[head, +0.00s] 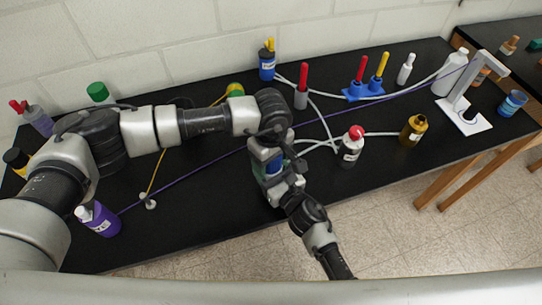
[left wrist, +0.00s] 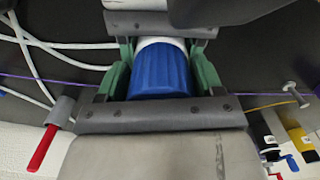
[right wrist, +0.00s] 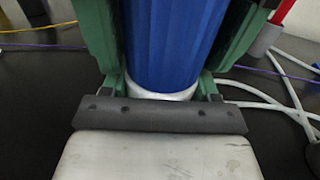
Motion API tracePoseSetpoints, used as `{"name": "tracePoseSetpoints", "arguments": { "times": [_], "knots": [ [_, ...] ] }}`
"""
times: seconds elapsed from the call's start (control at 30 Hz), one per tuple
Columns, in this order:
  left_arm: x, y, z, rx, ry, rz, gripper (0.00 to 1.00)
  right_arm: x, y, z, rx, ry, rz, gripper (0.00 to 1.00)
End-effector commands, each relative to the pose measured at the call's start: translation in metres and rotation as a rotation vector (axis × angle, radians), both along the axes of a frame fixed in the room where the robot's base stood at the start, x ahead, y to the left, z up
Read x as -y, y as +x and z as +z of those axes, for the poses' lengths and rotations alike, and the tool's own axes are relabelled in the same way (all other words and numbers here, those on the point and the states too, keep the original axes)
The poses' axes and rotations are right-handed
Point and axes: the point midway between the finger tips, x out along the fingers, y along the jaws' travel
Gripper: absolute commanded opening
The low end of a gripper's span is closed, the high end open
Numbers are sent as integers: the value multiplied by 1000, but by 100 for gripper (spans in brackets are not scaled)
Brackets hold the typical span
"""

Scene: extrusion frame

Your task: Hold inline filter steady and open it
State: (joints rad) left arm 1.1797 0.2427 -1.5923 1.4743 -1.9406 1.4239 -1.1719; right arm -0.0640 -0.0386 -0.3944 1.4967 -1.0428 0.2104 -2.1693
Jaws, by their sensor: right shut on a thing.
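The inline filter is a blue ribbed cylinder (head: 274,165) with a white part, near the front middle of the bench and partly hidden by both grippers. My left gripper (head: 268,146) is at the filter from the left. In the left wrist view its green fingers flank the blue body (left wrist: 160,72), with the white part (left wrist: 160,41) beyond; whether they press on it is unclear. My right gripper (head: 273,180) comes from the front and is shut on the filter. In the right wrist view the blue body (right wrist: 175,45) stands between its green fingers, above a white ring (right wrist: 163,95).
A red-capped white bottle (head: 351,146) and an amber bottle (head: 413,131) stand to the right. White tubes (head: 325,122) and a purple cord (head: 195,172) cross the black bench (head: 200,225). The bench's front edge is close.

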Motion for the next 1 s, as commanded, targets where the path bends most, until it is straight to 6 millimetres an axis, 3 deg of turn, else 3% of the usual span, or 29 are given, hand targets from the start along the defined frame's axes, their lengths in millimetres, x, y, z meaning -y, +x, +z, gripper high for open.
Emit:
{"name": "tracePoseSetpoints", "arguments": {
  "times": [0.03,0.23,0.57,0.83,0.87,1.0],
  "knots": [
    [0,0,0,0,0,0,59,0,-1,-1,-3,1,1,0],
    [0,0,0,1,-1,0,30,-1,-1,-1,-2,0,1,0],
    [0,1,1,1,-3,272,30,-1,-1,-1,-1,-1,3,0],
    [0,1,1,3,-4,293,30,-1,-1,-1,-1,-1,4,0],
    [0,1,1,3,-4,292,59,-1,-1,-1,-1,-1,4,0],
    [0,1,1,2,-2,291,81,-1,-1,-1,-1,-1,3,0]
  ]
}}
